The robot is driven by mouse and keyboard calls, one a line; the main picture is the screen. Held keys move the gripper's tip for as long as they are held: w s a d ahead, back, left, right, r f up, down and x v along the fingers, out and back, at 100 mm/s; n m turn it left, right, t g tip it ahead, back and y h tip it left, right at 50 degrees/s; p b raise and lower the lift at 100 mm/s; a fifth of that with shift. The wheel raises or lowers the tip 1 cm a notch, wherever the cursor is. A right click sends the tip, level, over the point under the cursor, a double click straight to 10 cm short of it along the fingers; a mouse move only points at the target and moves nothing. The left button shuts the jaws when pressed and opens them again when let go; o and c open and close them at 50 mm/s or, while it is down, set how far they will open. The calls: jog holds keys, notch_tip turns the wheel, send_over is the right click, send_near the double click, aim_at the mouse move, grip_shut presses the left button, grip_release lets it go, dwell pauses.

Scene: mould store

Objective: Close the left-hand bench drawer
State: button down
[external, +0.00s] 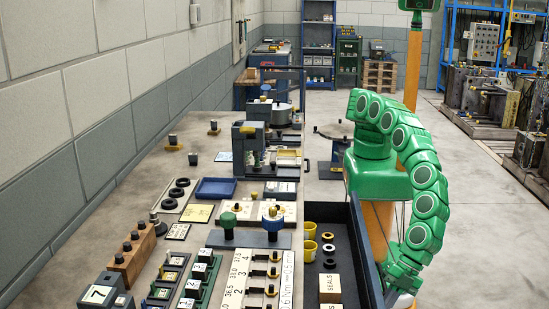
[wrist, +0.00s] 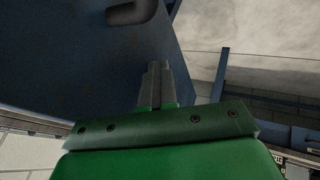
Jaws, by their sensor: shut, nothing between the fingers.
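An open bench drawer (external: 349,235) sticks out from the right side of the long bench, toward my arm. Its dark blue front panel also fills the upper left of the wrist view (wrist: 70,60), with a dark curved handle (wrist: 128,13) at the top. My gripper (wrist: 155,68) is shut and empty, its fingertips pointing at the blue panel below the handle. I cannot tell whether they touch it. In the external view my arm bends down outside the drawer front, and my fingers cannot be made out there.
Yellow cups (external: 309,231), dark rings and a box marked SEALS (external: 330,288) lie in the drawer. The bench top (external: 218,132) holds a blue tray (external: 216,188), clamps and number blocks. Open floor (external: 475,215) lies to the right.

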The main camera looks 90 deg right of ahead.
jog(key=w, duration=1.7)
jog(key=shift+w, duration=0.1)
